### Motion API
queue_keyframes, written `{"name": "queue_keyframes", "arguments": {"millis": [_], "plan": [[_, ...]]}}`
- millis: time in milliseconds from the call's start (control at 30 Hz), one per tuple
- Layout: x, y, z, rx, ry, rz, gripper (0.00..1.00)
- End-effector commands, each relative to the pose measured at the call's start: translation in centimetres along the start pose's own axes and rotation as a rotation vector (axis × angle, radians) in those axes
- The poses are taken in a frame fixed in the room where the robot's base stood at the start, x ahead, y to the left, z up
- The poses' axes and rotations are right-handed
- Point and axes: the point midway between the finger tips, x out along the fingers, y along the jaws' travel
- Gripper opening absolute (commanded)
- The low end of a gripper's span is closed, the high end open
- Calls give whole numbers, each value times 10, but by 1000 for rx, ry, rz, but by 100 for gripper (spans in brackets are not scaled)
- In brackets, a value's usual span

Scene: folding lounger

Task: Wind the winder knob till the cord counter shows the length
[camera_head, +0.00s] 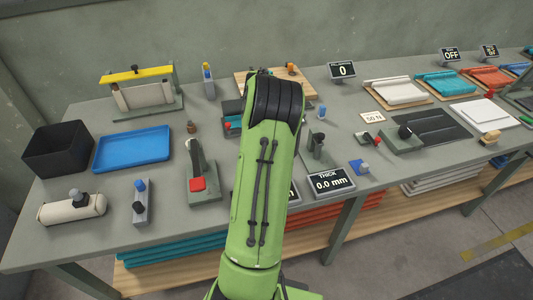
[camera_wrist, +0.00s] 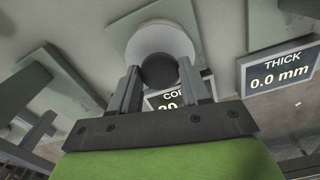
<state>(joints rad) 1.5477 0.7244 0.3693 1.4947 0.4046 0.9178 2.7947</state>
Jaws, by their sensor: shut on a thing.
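In the wrist view my gripper (camera_wrist: 159,77) has its two fingers on either side of a dark round knob (camera_wrist: 159,69), shut on it. The knob sits in front of a pale round spool (camera_wrist: 158,37). Behind the right finger is the cord counter (camera_wrist: 172,98), a dark display partly covered by my fingers; its label starts "CO" and part of a number, looking like 20, shows. In the head view my green arm hides the winder, the gripper and nearly all of the counter; only a sliver of its display shows at the arm's right edge.
A thickness display (camera_head: 330,183) reading 0.0 mm stands right of my arm, close to the counter. A clamp-like stand (camera_head: 318,152) is behind it. To the left are a red-padded tool (camera_head: 198,184), a blue tray (camera_head: 132,149) and a black bin (camera_head: 57,149).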

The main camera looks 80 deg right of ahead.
Motion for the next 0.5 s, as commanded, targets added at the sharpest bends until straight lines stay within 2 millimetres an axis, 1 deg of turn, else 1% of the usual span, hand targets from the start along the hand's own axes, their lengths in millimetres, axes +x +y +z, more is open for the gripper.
{"name": "queue_keyframes", "arguments": {"millis": [200, 500], "plan": [[3, 0, 3, 201, -13, 1, 16], [3, 0, 2, 425, -13, 3, 16]]}}
